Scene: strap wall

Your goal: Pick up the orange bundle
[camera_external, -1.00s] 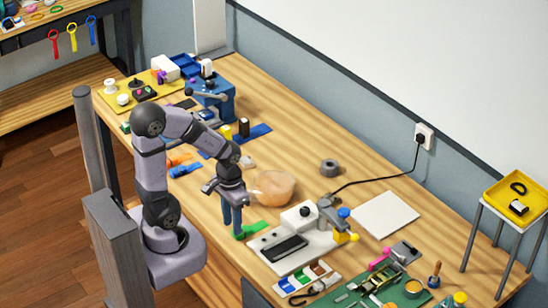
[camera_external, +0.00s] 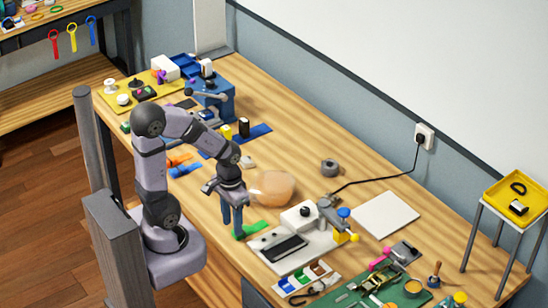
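An orange bundle (camera_external: 179,158) lies on the workbench just right of my upright arm link. It is small in the picture, and its exact shape is hard to make out. My gripper (camera_external: 232,233) points down beside a flat green strap (camera_external: 252,230), well to the right of and nearer the camera than the orange bundle. Its blue fingers are close together, and I cannot tell whether they are open or shut. I see no orange thing between them.
A blue strap (camera_external: 186,170) lies by the orange bundle. A translucent orange bowl (camera_external: 275,188) stands right of my gripper. A white device (camera_external: 290,248) and a green mat (camera_external: 350,298) fill the front right. A blue vise (camera_external: 217,101) stands farther back.

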